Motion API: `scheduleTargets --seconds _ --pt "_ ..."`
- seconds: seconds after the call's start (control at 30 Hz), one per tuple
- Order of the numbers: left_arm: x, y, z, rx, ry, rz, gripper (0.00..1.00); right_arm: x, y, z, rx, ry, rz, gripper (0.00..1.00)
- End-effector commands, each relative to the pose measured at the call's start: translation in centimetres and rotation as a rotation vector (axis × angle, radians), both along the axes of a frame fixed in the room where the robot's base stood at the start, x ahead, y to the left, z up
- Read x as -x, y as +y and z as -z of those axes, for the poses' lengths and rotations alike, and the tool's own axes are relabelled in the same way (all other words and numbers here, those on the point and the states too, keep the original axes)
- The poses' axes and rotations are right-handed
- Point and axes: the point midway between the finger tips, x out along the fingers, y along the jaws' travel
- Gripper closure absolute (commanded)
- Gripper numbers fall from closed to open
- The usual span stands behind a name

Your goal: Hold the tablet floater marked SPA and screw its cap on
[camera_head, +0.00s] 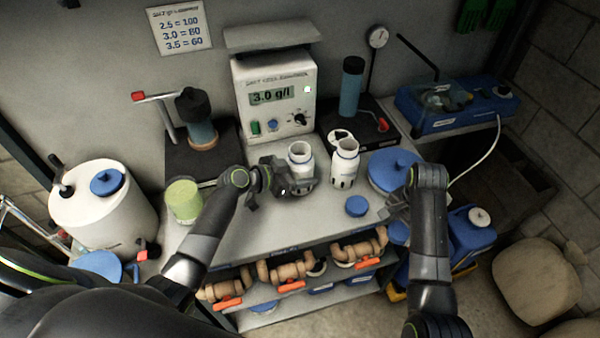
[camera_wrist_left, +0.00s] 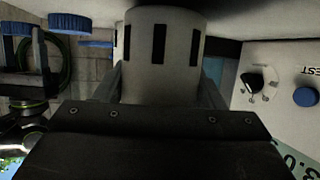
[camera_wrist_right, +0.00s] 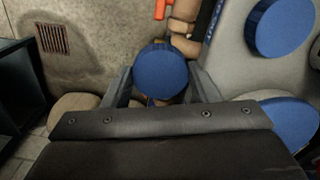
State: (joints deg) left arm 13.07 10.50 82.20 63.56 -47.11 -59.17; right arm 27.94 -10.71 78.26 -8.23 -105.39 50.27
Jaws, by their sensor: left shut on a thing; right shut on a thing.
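A white slotted floater (camera_head: 300,156) stands upright with an open neck at the middle of the bench. My left gripper (camera_head: 301,187) is shut on its lower body, which fills the left wrist view (camera_wrist_left: 162,55) between the fingers. No marking is readable on it. My right gripper (camera_head: 394,207) is right of the bench front, shut on a blue cap (camera_wrist_right: 160,72), seen between its fingers in the right wrist view. In the head view I cannot make out that cap clearly. The right gripper is well apart from the floater.
A second open white floater (camera_head: 345,158) stands just right of the held one. Another blue cap (camera_head: 356,206) lies on the bench front, near a large blue lid (camera_head: 393,170). A test meter (camera_head: 275,95) stands behind. A green-lidded pot (camera_head: 184,201) is at left.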

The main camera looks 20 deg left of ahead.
Motion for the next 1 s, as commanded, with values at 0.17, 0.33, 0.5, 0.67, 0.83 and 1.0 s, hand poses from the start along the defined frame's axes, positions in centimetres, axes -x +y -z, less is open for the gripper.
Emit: scheduleTargets --seconds 0.17,0.33,0.5,0.67,0.83,1.0 --pt "-0.03 -0.04 0.91 0.0 -0.002 -0.001 0.78 -0.01 -0.01 -0.13 0.0 0.0 0.0 0.68" --pt "-0.02 -0.03 0.9 0.0 -0.002 -0.001 0.78 -0.01 -0.01 -0.11 0.0 0.0 0.0 0.68" --pt "-0.01 -0.03 1.28 0.0 -0.003 0.0 0.78 0.0 0.0 0.37 0.0 0.0 0.0 0.68" --pt "0.01 0.0 1.23 -0.001 -0.001 -0.001 0.22 -0.01 -0.01 0.27 0.0 0.0 0.0 0.68" --pt "0.02 0.0 1.23 0.0 0.0 -0.001 0.15 0.0 0.0 0.27 0.0 0.0 0.0 0.68" --pt "0.02 0.01 1.15 0.0 0.0 -0.001 0.15 -0.01 0.0 0.17 0.0 0.0 0.0 0.68"
